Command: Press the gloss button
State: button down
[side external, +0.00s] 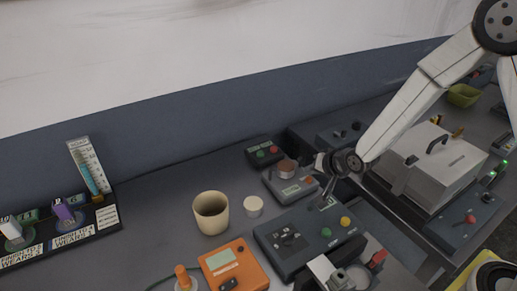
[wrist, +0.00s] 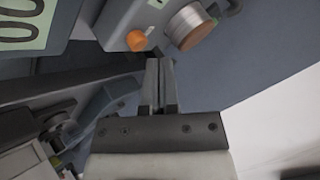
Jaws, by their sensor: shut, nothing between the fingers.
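My gripper (side external: 322,203) is shut and empty, pointing down over the back part of a dark control panel in the side view. Its closed fingers (wrist: 160,80) also show in the wrist view. That panel (side external: 270,236) has a green button (side external: 326,231) and a yellow button (side external: 345,222) in front of my fingers. A grey device behind it carries a brown-topped cylinder (side external: 287,167) and an orange button (side external: 308,180). In the wrist view an orange button (wrist: 136,40) and a metallic cylinder (wrist: 188,26) lie beyond my fingertips. The labels are too small to tell which button is gloss.
A dark box (side external: 262,152) with green and red buttons stands at the back. A cream cup (side external: 211,221), a small white cup (side external: 253,207) and an orange meter (side external: 233,266) stand left. A large pale lidded box (side external: 425,172) stands right. Bare bench lies left of the cups.

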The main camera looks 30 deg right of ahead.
aim_at(310, 184)
jog(key=shift+r, duration=2.5)
jog(key=s+d+n+g, duration=0.2)
jog(key=s+n+g, duration=0.1)
jog(key=s, duration=0.6)
jog(key=s+d+n+g+h, duration=0.1)
jog(key=s+d+n+g, duration=0.1)
jog(key=s, duration=0.7)
jog(key=n+g, duration=0.1)
jog(key=n, duration=0.1)
jog(key=shift+s+n+g, duration=0.25)
jog(key=shift+n+g, duration=0.05)
jog(key=shift+n, duration=0.1)
